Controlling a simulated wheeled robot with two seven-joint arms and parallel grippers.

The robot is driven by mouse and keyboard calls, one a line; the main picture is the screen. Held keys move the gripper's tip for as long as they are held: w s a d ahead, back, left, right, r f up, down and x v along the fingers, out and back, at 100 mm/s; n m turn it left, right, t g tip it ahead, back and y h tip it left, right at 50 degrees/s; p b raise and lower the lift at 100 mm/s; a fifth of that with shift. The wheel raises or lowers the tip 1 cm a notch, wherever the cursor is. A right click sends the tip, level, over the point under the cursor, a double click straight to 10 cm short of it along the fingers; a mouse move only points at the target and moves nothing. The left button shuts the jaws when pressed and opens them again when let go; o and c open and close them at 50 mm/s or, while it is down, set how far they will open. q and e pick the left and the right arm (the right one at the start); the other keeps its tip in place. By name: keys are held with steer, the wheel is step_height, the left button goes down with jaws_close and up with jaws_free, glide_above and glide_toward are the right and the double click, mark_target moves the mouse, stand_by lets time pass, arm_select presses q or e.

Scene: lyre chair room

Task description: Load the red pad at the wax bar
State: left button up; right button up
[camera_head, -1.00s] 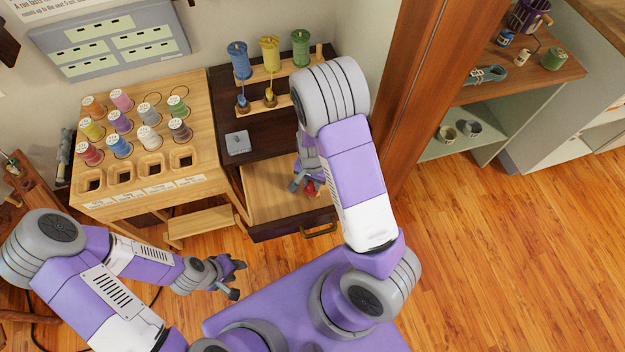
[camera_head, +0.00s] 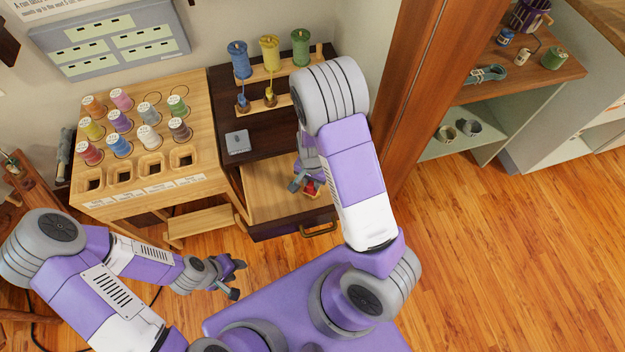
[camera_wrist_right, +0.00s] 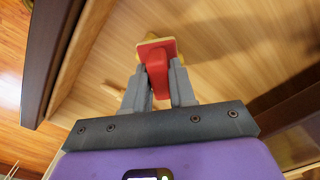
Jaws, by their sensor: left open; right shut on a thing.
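A red pad (camera_wrist_right: 157,62) with a grip-like stem is between the fingers of my right gripper (camera_wrist_right: 158,88) in the wrist view. A yellow edge shows behind its head. In the head view the red pad (camera_head: 311,188) is small and partly covered by my right gripper (camera_head: 304,184), which is shut on it inside the open drawer (camera_head: 266,205). I cannot tell whether the pad touches the drawer floor. My left gripper (camera_head: 236,279) is open and empty, in front of the wooden stand. I cannot surely pick out the wax bar; a small grey block (camera_head: 237,142) lies on the dark cabinet top.
A wooden stand (camera_head: 205,110) with several thread spools and empty square wells is left of the dark cabinet (camera_head: 222,90). Blue, yellow and green spools (camera_head: 270,52) stand at the back. A wooden post (camera_head: 420,90) rises on the right. Drawer walls surround my right gripper.

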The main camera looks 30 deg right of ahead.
stand_by(0.4)
step_height(320, 180, up, 7)
steer(key=p, duration=0.7)
stand_by(0.7)
